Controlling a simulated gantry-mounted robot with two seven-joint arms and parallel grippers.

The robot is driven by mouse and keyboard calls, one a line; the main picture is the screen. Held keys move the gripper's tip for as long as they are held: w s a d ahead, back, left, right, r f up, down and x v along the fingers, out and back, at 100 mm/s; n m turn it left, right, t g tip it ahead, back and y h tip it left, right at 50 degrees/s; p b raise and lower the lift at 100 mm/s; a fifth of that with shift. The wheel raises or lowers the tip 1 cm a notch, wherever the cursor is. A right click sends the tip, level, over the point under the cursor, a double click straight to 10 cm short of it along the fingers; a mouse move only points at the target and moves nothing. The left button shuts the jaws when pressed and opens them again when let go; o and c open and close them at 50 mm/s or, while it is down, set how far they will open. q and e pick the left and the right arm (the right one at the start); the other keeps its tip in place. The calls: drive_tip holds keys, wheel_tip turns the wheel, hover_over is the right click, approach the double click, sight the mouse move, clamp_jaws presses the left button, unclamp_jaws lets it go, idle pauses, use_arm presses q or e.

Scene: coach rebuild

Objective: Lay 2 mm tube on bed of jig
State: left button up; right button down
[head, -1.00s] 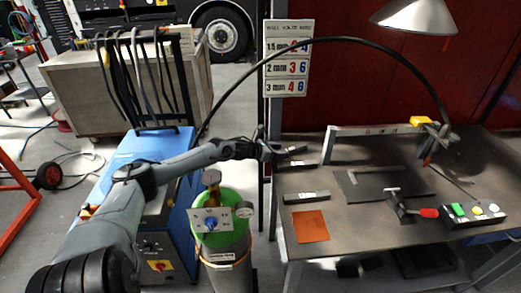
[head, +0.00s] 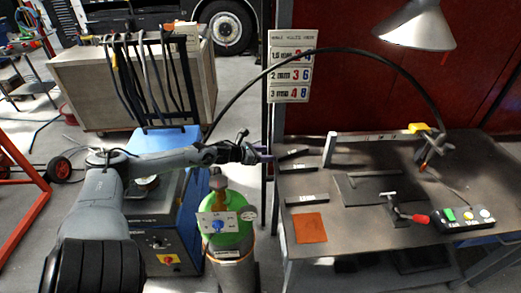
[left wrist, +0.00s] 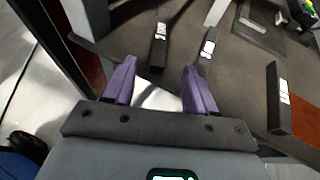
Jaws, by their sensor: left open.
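Several short dark tubes with white labels lie on the left of the bench: a rear one (head: 293,153), a middle one (head: 297,168) and a front one (head: 307,200). The labels are too small to read surely. The jig's dark bed (head: 362,189) lies to their right, with a red-handled clamp (head: 408,212) at its front. My left gripper (head: 262,153) is at the bench's left edge, just left of the rear tube. In the left wrist view its purple fingers (left wrist: 160,88) are apart and empty, with labelled tubes (left wrist: 160,45) beyond them. My right gripper is out of view.
An orange square (head: 310,228) lies at the bench's front left. A button box (head: 462,218) is at its right. A green gas cylinder (head: 225,235) stands below my left arm. A lamp (head: 415,25) hangs over the back, and a black cable arches above the bench.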

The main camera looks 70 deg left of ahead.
use_arm(q)
drive_tip(key=shift+p+v, duration=0.45)
drive_tip(key=shift+v, duration=0.4)
